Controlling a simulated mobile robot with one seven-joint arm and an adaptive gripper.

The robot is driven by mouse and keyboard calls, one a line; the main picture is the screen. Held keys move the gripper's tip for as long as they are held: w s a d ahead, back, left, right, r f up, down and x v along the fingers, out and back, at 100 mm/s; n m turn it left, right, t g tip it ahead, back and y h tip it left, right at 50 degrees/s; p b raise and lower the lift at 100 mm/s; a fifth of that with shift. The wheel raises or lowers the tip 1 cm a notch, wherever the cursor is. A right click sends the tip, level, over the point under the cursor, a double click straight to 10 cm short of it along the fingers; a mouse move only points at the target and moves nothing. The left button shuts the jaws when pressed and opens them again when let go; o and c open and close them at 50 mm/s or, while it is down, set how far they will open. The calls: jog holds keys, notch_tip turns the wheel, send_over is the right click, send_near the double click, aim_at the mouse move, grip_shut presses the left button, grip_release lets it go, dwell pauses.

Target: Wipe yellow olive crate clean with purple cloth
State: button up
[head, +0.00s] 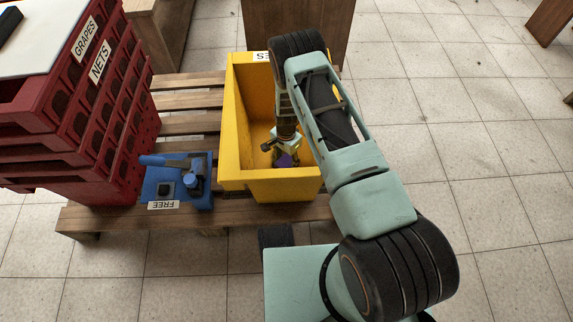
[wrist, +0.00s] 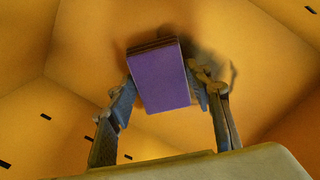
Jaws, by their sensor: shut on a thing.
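The yellow olive crate (head: 235,135) stands on a wooden pallet, open at the top. My arm reaches down into it from above. My gripper (head: 282,152) is inside the crate, low and near its front end. It is shut on the folded purple cloth (wrist: 160,78), held between the two fingers in the wrist view. The cloth also shows as a small purple patch in the head view (head: 286,160). Whether the cloth touches the crate's inner surface is not clear. My arm hides the crate's right side and part of its label.
A blue device with a FREE label (head: 178,182) sits on the pallet (head: 100,217) just left of the crate. A stack of red crates (head: 75,140), labelled GRAPES and NETS, stands farther left. A brown wooden box (head: 305,22) is behind. Tiled floor lies open at right.

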jog(key=shift+w+d+f, duration=0.1)
jog(key=shift+w+f, duration=0.05)
jog(key=shift+w, duration=5.5)
jog(key=shift+s, duration=0.1)
